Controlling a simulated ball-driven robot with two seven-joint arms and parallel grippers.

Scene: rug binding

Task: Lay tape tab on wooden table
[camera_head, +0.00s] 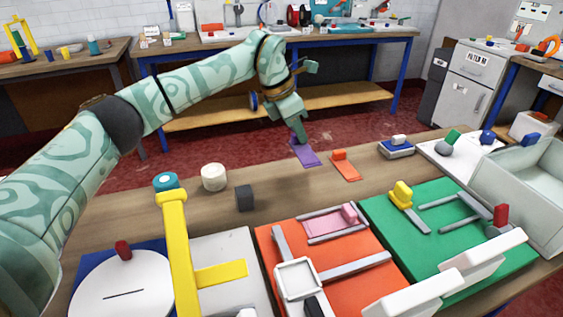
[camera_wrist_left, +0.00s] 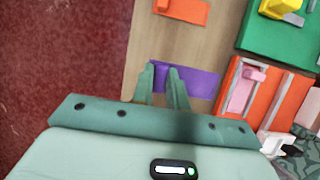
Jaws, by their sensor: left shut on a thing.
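A flat purple tab (camera_head: 308,157), which I take to be the tape tab, is at the far edge of the wooden table (camera_head: 285,186). My left gripper (camera_head: 301,139) is shut on its upper end. In the left wrist view the fingers (camera_wrist_left: 162,82) close on the purple tab (camera_wrist_left: 202,83), with bare wood (camera_wrist_left: 175,45) of the table around it. The tab looks tilted in the head view; whether its lower end touches the wood is unclear. My right gripper is not in view.
An orange strip with a block (camera_head: 347,168) lies to the right of the tab. A dark grey cube (camera_head: 244,198) and a white cylinder (camera_head: 214,177) stand to the left. Orange (camera_head: 345,267) and green (camera_head: 444,205) boards with fittings fill the near side.

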